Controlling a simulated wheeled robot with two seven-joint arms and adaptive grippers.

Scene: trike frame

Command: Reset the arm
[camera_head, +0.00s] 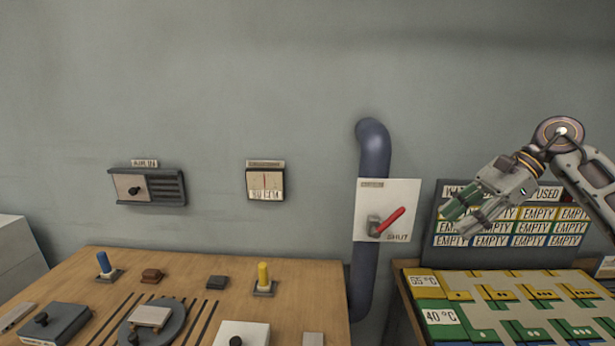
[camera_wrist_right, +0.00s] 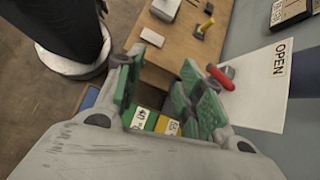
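My right arm comes in from the right in the head view. Its gripper (camera_head: 458,219) is in the air in front of the wall, above the colored board. In the right wrist view the green-padded fingers (camera_wrist_right: 160,76) stand apart with nothing between them, so it is open and empty. A red-handled lever (camera_head: 390,221) sits on a white panel (camera_head: 405,193) to the left of the gripper, apart from it. The lever slants up to the right above the word SHUT. It also shows in the right wrist view (camera_wrist_right: 221,77) with the word OPEN. My left gripper is not visible.
A wooden table (camera_head: 210,275) holds a blue peg (camera_head: 104,263), a yellow peg (camera_head: 263,275), a round dial and several blocks. A blue pipe (camera_head: 374,155) runs behind the panel. A green and yellow board (camera_head: 428,305) and a rack of EMPTY labels (camera_head: 455,256) stand at right.

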